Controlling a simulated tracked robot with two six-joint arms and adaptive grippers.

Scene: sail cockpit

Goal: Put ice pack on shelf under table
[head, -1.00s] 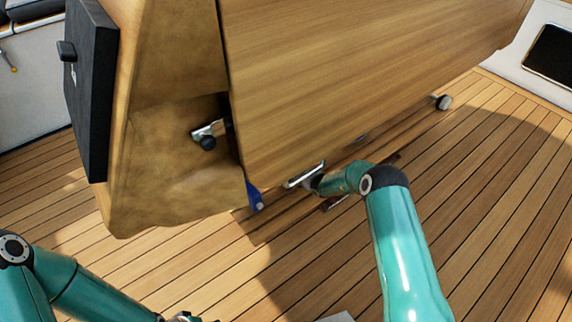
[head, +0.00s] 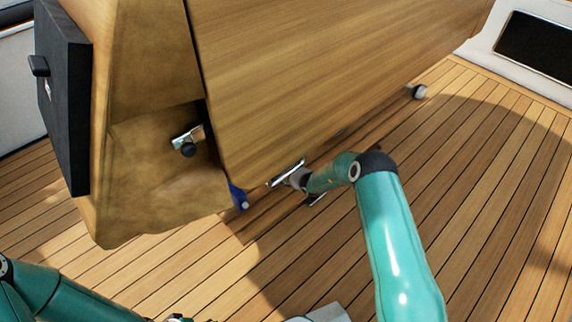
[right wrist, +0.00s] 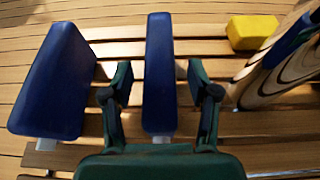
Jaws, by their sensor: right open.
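In the right wrist view, a blue slab with a white end, which looks like the ice pack (right wrist: 160,75), stands on edge on wooden slats (right wrist: 104,30). My right gripper (right wrist: 158,78) is open, with one finger on each side of this slab. I see gaps between the fingers and the slab. A second blue slab (right wrist: 54,85) stands to its left. In the head view, my right arm reaches under the hanging leaf of the wooden table (head: 330,80), and the leaf hides the fingers. My left gripper (head: 182,319) barely shows at the bottom edge.
A yellow block (right wrist: 252,32) and a curved wooden piece (right wrist: 275,70) are at the right in the right wrist view. In the head view, a small blue piece (head: 238,196) shows below the leaf's corner. The plank deck (head: 480,200) at right is clear.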

